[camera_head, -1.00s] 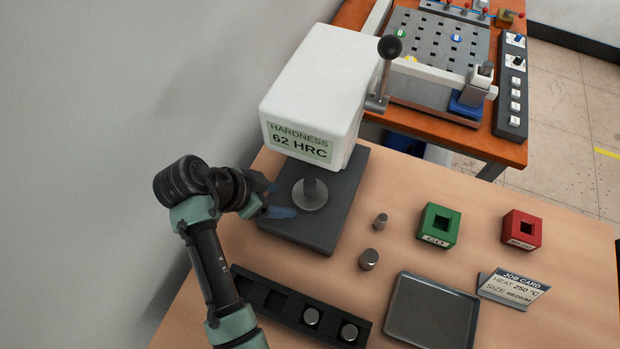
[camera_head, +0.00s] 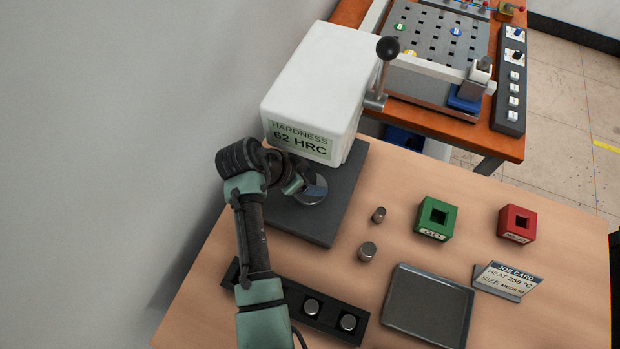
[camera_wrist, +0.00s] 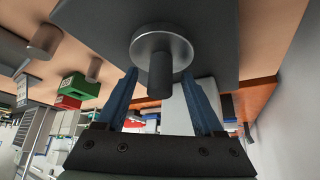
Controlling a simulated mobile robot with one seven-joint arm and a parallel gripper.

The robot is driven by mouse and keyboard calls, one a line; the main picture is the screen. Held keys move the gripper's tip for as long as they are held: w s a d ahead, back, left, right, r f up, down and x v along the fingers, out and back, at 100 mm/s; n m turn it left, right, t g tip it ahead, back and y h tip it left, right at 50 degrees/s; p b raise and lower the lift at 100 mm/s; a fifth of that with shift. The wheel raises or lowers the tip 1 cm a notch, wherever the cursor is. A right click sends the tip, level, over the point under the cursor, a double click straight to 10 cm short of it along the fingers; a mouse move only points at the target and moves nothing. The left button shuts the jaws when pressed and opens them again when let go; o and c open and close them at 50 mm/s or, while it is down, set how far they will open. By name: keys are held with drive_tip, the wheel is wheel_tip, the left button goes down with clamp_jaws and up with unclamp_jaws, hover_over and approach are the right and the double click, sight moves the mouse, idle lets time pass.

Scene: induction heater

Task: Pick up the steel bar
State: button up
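A steel bar (camera_wrist: 161,78), a short dark grey cylinder, stands on the round metal anvil (camera_wrist: 178,42) of the hardness tester, seen upside down in the wrist view. My gripper (camera_wrist: 160,72) is open, its two blue fingers on either side of the bar's free end, with visible gaps. In the head view my gripper (camera_head: 316,189) is over the anvil and hides the bar.
The white hardness tester (camera_head: 320,90) reads 62 HRC and overhangs its dark base (camera_head: 345,190) close to my gripper. A green block (camera_head: 437,219), a red block (camera_head: 517,223), a job card (camera_head: 504,280) and a grey tray (camera_head: 428,305) stand to the right. An orange bench is behind.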

clamp_jaws()
drive_tip(key=shift+a+r, duration=0.1)
drive_tip(key=shift+r, duration=0.05)
idle(0.4)
drive_tip(key=shift+s+a+r, duration=0.25)
drive_tip(key=shift+a+r, duration=0.15)
drive_tip(key=shift+r, duration=0.05)
drive_tip(key=s+a+r+b, duration=0.2)
drive_tip(key=s+a+r, duration=0.4)
drive_tip(key=a, duration=0.4)
drive_tip(key=shift+s+a+r, duration=0.2)
drive_tip(key=shift+s+r, duration=0.2)
drive_tip(key=shift+s, duration=0.25)
